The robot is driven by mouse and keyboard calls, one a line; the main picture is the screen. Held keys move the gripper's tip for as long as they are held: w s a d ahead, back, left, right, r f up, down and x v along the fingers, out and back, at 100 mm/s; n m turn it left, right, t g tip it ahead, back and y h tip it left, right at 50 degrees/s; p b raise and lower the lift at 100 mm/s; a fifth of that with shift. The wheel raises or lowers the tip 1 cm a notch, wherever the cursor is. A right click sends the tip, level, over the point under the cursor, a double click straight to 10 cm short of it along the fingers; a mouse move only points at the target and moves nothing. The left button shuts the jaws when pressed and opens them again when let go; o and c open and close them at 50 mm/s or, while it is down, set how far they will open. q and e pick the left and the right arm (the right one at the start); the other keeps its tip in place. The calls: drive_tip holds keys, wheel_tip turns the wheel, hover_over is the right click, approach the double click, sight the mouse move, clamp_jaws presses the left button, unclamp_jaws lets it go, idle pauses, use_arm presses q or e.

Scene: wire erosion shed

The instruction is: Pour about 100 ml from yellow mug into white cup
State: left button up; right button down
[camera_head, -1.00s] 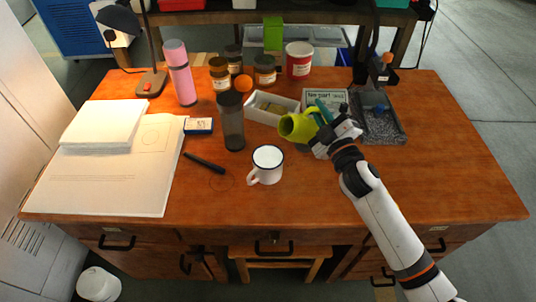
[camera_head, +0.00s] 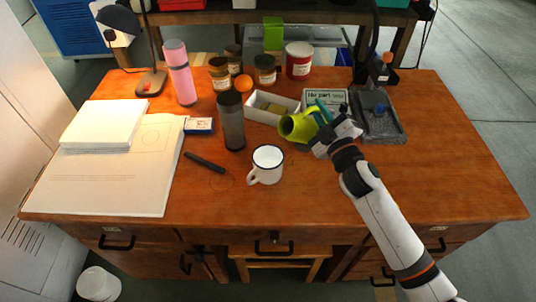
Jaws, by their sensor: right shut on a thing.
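The yellow mug (camera_head: 297,126) is yellow-green and tilted far over, with its open mouth facing left and down. My right gripper (camera_head: 326,131) is shut on it from its right side and holds it above the desk. The white cup (camera_head: 267,161) is an enamel mug with a dark rim and its handle at the lower left. It stands upright on the desk, below and to the left of the yellow mug's mouth, apart from it. No stream of liquid shows between them. The cup's inside looks pale; its fill level cannot be told. My left gripper is not in view.
A dark bottle (camera_head: 232,122) stands left of the cup, and a black marker (camera_head: 205,163) lies nearby. A white box (camera_head: 271,108) and a grey tray (camera_head: 381,122) lie behind. Papers (camera_head: 110,180) cover the left side. The desk's front right is clear.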

drive_tip(key=shift+r, duration=0.1)
drive_tip(key=shift+r+m+p, duration=0.1)
drive_tip(key=shift+m+p, duration=0.25)
drive_tip(key=shift+m, duration=0.05)
drive_tip(key=shift+r+m+p, duration=0.1)
drive_tip(key=shift+m+p, duration=0.3)
drive_tip(key=shift+p, duration=0.05)
drive_tip(key=shift+w+d+f+m+h, duration=0.1)
drive_tip(key=shift+d+f+m+h, duration=0.1)
drive_tip(key=shift+f+m, duration=0.4)
drive_tip(key=shift+d+f+m+h, duration=0.1)
drive_tip(key=shift+f+m+h, duration=0.1)
drive_tip(key=shift+f+m, duration=0.35)
drive_tip(key=shift+w+d+r+m+p, duration=0.25)
drive_tip(key=shift+d+m+p, duration=0.2)
drive_tip(key=shift+m+p, duration=0.35)
drive_tip(key=m, duration=0.1)
drive_tip(key=d+f+m+p, duration=0.1)
drive_tip(key=m, duration=0.1)
drive_tip(key=w+f+m+g+h+p, duration=0.1)
drive_tip(key=shift+d+f, duration=0.25)
drive_tip(key=shift+d, duration=0.1)
drive_tip(key=shift+r+m+p, duration=0.1)
drive_tip(key=shift+m+p, duration=0.25)
drive_tip(key=shift+m, duration=0.1)
drive_tip(key=shift+w+d+f+m+p, duration=0.1)
drive_tip(key=shift+d+f+m+p, duration=0.1)
drive_tip(key=shift+m+p, duration=0.35)
